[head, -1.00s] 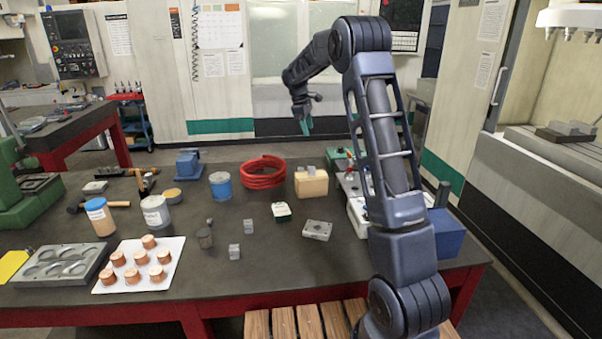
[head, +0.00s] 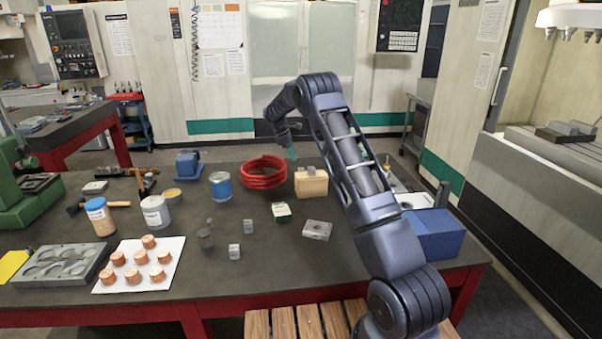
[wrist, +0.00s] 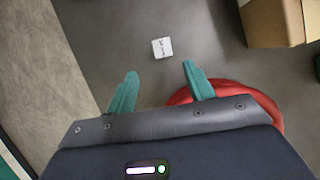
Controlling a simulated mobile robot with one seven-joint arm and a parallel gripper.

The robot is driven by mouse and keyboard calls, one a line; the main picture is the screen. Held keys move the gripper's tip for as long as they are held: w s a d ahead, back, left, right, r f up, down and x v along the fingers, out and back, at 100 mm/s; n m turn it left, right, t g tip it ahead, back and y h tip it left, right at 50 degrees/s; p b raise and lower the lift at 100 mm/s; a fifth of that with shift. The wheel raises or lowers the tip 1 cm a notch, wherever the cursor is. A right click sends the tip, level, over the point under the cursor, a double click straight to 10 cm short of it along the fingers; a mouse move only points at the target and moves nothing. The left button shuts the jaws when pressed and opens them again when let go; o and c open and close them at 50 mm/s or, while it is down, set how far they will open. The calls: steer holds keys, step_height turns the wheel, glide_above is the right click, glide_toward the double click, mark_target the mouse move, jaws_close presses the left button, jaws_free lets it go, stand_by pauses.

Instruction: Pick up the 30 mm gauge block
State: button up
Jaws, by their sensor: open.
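In the wrist view a small pale block (wrist: 162,48) with dark marking on its top lies flat on the dark table, ahead of the fingers; the marking is too small to read. My gripper (wrist: 158,88) is open and empty, its two teal fingers apart, and the block lies beyond the gap between their tips, untouched.
A red coiled hose (wrist: 262,103) lies close to the right finger, and a tan box (wrist: 272,22) stands at upper right. The table's far edge runs along the left of the wrist view.

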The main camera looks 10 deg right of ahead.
mark_target(300, 168)
steer(key=x, duration=0.8)
steer(key=shift+s+d+f, duration=0.2)
steer(key=shift+s, duration=0.05)
jaws_close()
steer(key=shift+r, duration=0.1)
